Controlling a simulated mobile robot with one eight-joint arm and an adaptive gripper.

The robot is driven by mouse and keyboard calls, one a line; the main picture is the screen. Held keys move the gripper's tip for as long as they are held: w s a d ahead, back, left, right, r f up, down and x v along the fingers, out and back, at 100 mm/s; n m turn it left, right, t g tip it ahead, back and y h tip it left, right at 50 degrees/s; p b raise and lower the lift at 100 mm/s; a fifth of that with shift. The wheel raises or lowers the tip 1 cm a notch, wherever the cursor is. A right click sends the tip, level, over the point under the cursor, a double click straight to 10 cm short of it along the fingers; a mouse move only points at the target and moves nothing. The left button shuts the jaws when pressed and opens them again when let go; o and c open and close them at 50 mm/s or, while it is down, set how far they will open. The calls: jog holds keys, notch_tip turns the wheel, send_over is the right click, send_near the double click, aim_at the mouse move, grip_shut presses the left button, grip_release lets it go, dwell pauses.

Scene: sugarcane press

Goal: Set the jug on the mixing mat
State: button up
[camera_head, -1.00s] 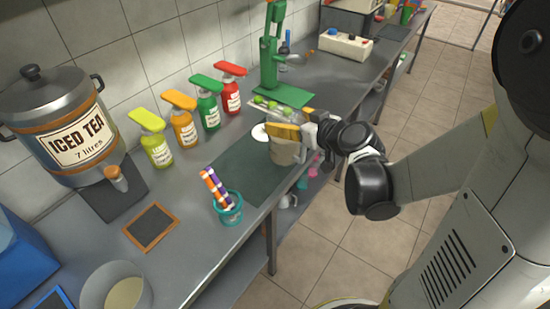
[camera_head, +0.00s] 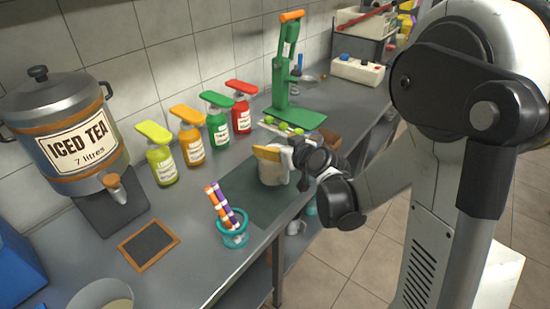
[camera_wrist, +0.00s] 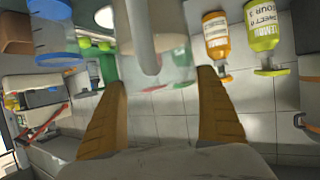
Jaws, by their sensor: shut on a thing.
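The jug (camera_head: 273,174) is a pale, see-through vessel at the far right part of the dark green mixing mat (camera_head: 250,205). It looks upright, with its base low over the mat; I cannot tell whether it touches. My gripper (camera_head: 270,153) reaches in from the right, with its yellow-orange fingers at the jug's upper part. In the wrist view the jug's clear wall and pale handle (camera_wrist: 140,35) show between and beyond the two fingers (camera_wrist: 162,85). The gripper is shut on the jug. The exact finger contact is hidden.
A teal cup of striped straws (camera_head: 234,236) stands at the mat's near edge. Several syrup bottles (camera_head: 190,143) line the wall side. A tray with limes (camera_head: 284,129) and a green press (camera_head: 287,85) stand behind the jug. The mat's middle is clear.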

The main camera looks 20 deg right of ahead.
aim_at(276, 164)
jog(key=shift+f+b, duration=1)
jog(key=shift+f, duration=0.85)
jog(key=shift+f, duration=0.2)
jog(key=o, duration=1.2)
jog(key=shift+o, duration=0.2)
jog(key=shift+r, duration=0.1)
